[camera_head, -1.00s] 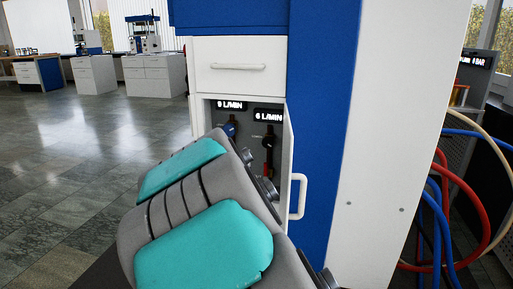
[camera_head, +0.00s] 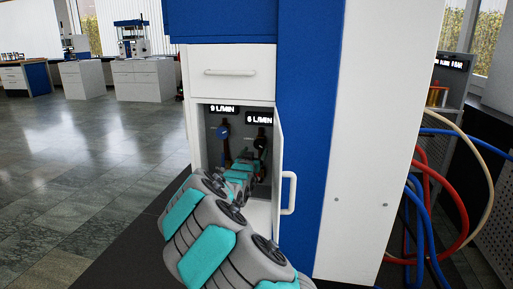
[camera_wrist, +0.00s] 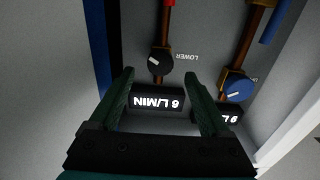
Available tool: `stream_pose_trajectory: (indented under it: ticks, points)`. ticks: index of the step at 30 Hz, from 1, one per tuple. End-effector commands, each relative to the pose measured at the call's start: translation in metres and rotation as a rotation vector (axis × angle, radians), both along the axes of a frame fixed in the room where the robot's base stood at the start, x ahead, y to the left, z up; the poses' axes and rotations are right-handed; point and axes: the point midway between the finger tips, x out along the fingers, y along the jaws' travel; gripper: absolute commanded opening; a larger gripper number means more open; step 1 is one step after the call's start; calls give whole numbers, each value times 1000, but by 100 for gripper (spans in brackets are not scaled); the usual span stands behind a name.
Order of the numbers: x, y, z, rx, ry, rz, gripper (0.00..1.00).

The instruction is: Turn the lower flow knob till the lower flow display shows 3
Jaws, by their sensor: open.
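The lower flow knob (camera_wrist: 161,62) is black with a white mark, beside the label LOWER in the wrist view. In the head view the knob (camera_head: 260,144) sits on the right inside the open cabinet. The lower flow display (camera_wrist: 157,98) reads 6 L/MIN, upside down in the wrist view; it also shows in the head view (camera_head: 259,118). My gripper (camera_wrist: 161,76) is open and empty. Its fingertips frame the knob from either side in the picture, with the knob just past them; contact is not seen. In the head view my arm reaches into the cabinet and hides the fingertips.
The cabinet door (camera_head: 278,165) stands open at the right. A drawer (camera_head: 232,72) is above the opening. Hoses (camera_head: 440,185) hang far right.

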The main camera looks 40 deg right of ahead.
Motion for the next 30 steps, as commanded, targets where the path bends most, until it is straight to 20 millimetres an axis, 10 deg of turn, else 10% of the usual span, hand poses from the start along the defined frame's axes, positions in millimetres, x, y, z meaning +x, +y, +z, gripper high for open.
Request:
stream_pose_trajectory:
  ticks: [24, 30]
  points:
    - [32, -36, -1, 2, 3, 1, 81]
    - [32, -36, -1, 2, 3, 1, 58]
